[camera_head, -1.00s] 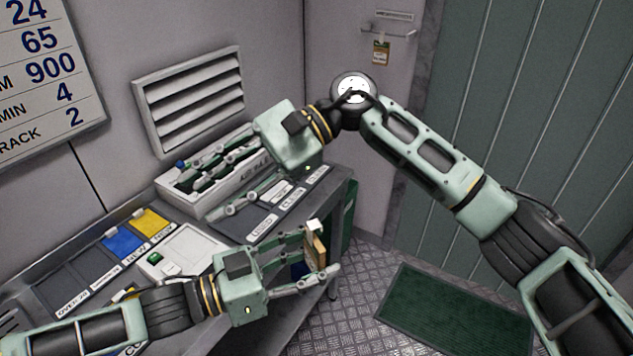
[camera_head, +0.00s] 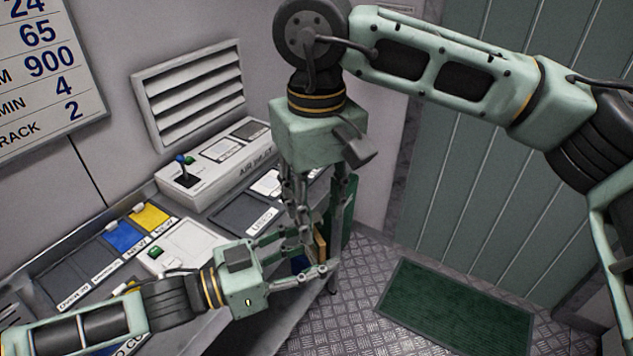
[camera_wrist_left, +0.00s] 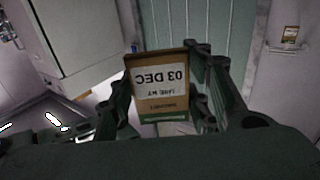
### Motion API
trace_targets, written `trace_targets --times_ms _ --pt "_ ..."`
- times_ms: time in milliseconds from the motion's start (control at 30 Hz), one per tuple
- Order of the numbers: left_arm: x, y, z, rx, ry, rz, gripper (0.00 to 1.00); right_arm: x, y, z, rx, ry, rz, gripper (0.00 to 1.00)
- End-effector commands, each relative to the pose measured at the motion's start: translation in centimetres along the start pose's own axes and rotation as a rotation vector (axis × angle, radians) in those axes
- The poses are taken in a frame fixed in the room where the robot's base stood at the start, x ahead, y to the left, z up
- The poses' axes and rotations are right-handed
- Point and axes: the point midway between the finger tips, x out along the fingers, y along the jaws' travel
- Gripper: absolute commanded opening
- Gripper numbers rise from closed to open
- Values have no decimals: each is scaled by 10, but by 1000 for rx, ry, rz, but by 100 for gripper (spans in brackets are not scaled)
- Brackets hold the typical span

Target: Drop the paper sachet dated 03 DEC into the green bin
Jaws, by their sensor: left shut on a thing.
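My left gripper (camera_head: 308,256) is shut on the brown paper sachet (camera_head: 320,247), beyond the bench's front edge. In the left wrist view the sachet (camera_wrist_left: 161,88) sits between the fingers, its white label reading 03 DEC upside down. My right gripper (camera_head: 298,225) points down right beside the left fingers and the sachet. Its fingertips overlap them in the picture, so I cannot tell whether it touches the sachet or how far it is open. A green upright surface (camera_head: 349,212), perhaps the green bin, shows behind them at the bench's right end, mostly hidden.
A dark green mat (camera_head: 455,308) lies on the metal floor. The floor around the mat is clear.

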Motion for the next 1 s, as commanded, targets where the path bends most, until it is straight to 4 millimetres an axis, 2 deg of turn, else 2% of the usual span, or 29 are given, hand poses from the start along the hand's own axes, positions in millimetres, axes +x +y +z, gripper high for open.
trace_targets --times_ms 200,400,800,1000 --pt "0 0 0 0 0 0 30 41 0 0 1 -2 0 36" --pt "0 0 0 0 0 0 30 63 0 0 2 0 -2 36" --pt "0 0 0 0 0 0 30 70 -1 0 2 0 -2 36" --pt "0 0 0 0 0 0 30 70 -1 0 2 0 -2 18"
